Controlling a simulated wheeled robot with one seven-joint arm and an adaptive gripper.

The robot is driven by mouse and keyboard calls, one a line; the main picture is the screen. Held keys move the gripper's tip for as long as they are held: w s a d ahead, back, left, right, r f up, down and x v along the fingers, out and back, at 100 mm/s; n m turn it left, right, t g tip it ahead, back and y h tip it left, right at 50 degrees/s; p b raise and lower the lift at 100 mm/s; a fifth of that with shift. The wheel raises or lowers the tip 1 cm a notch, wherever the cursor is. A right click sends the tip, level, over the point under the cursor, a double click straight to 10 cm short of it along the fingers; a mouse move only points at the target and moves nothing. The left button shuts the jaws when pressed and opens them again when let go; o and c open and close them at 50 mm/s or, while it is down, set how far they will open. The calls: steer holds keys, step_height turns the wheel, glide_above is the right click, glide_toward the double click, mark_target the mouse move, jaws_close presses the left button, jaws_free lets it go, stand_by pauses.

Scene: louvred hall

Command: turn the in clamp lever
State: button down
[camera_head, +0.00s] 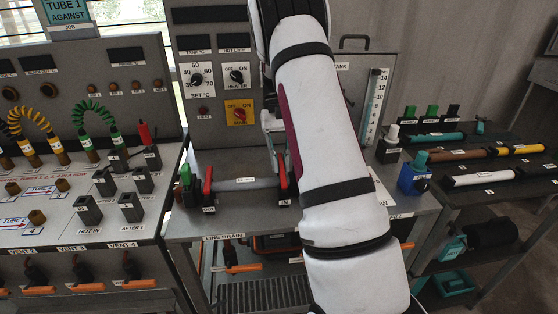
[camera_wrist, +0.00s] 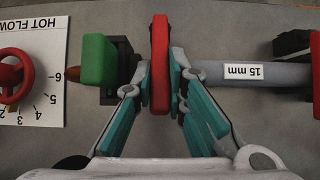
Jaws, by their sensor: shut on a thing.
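The in clamp lever is a red upright bar (camera_head: 282,171) at the right end of a grey pipe (camera_head: 245,184), above the label "IN". In the wrist view, which looks upside down, the in clamp lever (camera_wrist: 160,62) stands between the teal finger pads. My gripper (camera_wrist: 161,82) is shut on it, with one pad on each side. In the head view my gripper (camera_head: 274,135) comes down from above, partly hidden by my white arm. The pipe (camera_wrist: 205,72) carries a "15 mm" label beside the lever.
The red out clamp lever (camera_head: 207,180) and a green block (camera_head: 185,176) are left of the pipe. A second green block (camera_wrist: 98,60) and a red handwheel (camera_wrist: 12,78) lie beyond the in lever. Loose pipes cover the right table (camera_head: 475,200).

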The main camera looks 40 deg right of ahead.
stand_by(0.4)
steer(key=c, duration=1.6)
jaws_free()
step_height(320, 180, up, 10)
